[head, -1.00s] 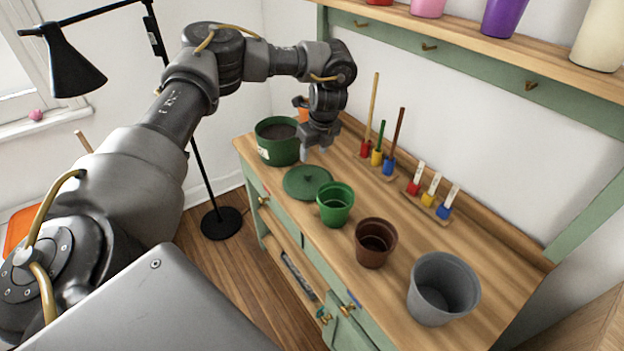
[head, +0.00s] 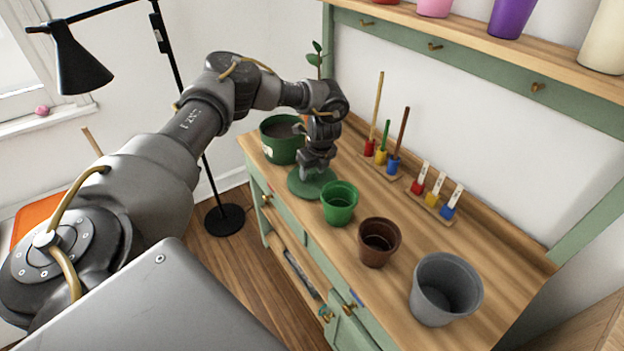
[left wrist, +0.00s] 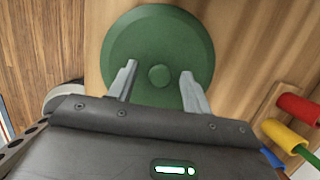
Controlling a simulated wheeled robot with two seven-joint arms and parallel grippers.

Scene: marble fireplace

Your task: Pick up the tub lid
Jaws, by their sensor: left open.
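The tub lid (head: 298,184) is a round dark green disc lying flat on the wooden bench top, between the green tub and the small green pot. In the left wrist view the lid (left wrist: 150,38) shows a small round knob (left wrist: 159,76) at its middle. My left gripper (head: 314,172) is over the lid, pointing down, and hides part of it. In the left wrist view the open fingers of the gripper (left wrist: 158,82) stand on either side of the knob, with gaps at both sides. Whether the fingertips touch the lid cannot be told. My right gripper is not in view.
The green tub (head: 281,150) with dark soil stands close behind the lid. A green pot (head: 340,205), a brown pot (head: 378,243) and a grey pot (head: 445,290) stand in a row to the right. Coloured tools in racks (head: 437,205) line the back of the bench.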

